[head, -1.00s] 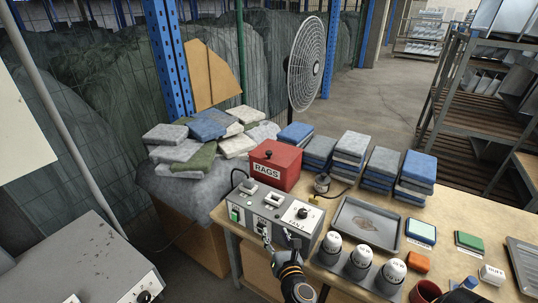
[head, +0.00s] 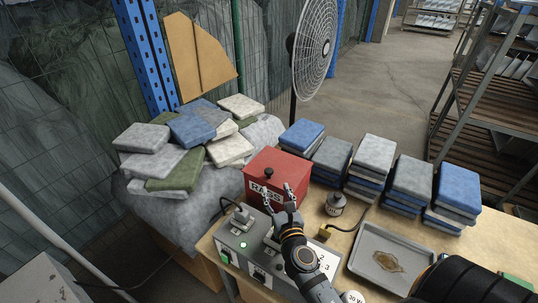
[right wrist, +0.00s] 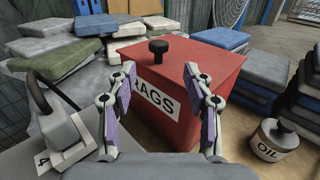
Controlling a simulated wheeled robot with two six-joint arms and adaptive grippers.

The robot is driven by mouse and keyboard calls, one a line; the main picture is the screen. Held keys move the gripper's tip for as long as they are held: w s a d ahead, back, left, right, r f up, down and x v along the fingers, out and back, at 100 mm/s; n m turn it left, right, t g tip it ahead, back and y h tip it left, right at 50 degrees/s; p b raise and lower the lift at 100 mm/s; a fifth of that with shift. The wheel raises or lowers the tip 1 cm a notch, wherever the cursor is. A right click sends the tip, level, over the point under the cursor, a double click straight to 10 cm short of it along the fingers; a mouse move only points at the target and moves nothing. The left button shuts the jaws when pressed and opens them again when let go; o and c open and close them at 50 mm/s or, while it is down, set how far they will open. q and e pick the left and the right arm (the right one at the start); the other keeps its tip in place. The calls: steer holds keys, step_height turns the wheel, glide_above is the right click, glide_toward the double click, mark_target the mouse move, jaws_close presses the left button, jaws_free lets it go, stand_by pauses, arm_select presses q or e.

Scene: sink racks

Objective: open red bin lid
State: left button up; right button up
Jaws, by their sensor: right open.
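The red bin (head: 276,177) labelled RAGS stands on the bench behind the grey control box. Its flat red lid (right wrist: 205,58) is closed and has a black knob (head: 269,173) on top, which also shows in the right wrist view (right wrist: 158,50). My right gripper (head: 277,191) is open and empty in front of the bin, just short of its labelled face. In the right wrist view the two fingers (right wrist: 158,75) frame the label and the knob from the near side. My left gripper is not in view.
The grey control box (head: 236,242) with switches lies below my right gripper. An oil can (head: 335,204) stands right of the bin. Folded cloth stacks (head: 371,164) stand to the right, a loose rag pile (head: 178,152) to the left. A metal tray (head: 362,240) lies at front right.

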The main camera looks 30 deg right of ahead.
mark_target(270, 173)
steer(key=w, duration=0.1)
steer(key=w+r+p, duration=0.1)
steer(key=w, duration=0.1)
steer(key=shift+w+d+r, duration=0.2)
steer(key=shift+w+d, duration=0.05)
steer(key=x, duration=0.6)
steer(key=shift+f+p, duration=0.25)
steer(key=shift+p, duration=0.05)
steer(key=shift+w+d, duration=0.1)
steer(key=c, duration=0.5)
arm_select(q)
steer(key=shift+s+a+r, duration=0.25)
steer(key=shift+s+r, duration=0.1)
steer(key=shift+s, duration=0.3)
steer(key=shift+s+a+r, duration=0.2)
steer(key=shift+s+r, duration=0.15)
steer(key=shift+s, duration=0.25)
arm_select(e)
jaws_close()
